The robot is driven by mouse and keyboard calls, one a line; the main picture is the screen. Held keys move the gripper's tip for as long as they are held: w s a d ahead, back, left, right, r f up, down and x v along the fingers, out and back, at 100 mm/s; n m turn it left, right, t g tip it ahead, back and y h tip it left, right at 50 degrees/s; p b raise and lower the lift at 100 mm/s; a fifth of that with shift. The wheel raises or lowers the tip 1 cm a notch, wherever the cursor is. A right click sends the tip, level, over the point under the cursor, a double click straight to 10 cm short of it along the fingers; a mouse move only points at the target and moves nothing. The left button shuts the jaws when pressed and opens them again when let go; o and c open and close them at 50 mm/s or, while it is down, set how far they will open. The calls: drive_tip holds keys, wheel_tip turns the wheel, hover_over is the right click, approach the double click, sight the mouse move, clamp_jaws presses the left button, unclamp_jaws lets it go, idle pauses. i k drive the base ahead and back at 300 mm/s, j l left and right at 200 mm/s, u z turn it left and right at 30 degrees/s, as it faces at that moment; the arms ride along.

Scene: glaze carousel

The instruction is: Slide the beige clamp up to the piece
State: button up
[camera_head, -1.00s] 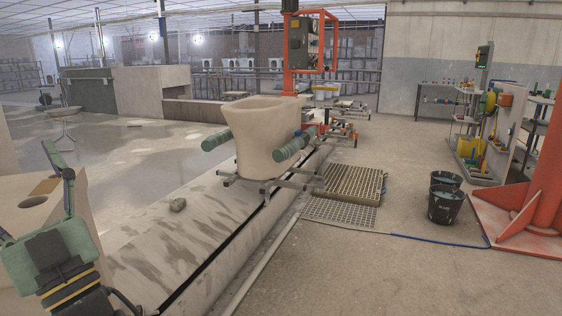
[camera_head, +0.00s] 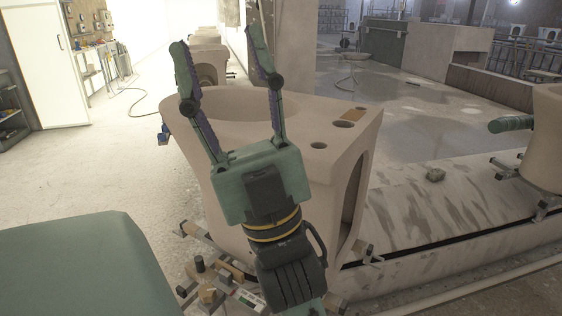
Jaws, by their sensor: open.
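The piece (camera_head: 335,165), a large beige toilet-shaped casting with holes in its top, stands in the middle of the view. My gripper (camera_head: 218,38) points up the picture in front of it, jaws wide open with nothing between them. It overlaps the piece in the picture; I cannot tell the distance. At the piece's near left foot is a cluster of small fittings, with a tan block (camera_head: 207,294) and dark knobs. This block may be the beige clamp, but it is too small to be sure. My wrist hides part of the piece's lower front.
A green surface (camera_head: 85,268) fills the lower left. A metal support arm (camera_head: 367,256) shows at the piece's right foot. A second casting (camera_head: 548,135) with a green roller (camera_head: 511,124) stands at right. Open floor extends at left.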

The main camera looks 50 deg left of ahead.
sight(251, 304)
drive_tip(key=u, duration=1.5)
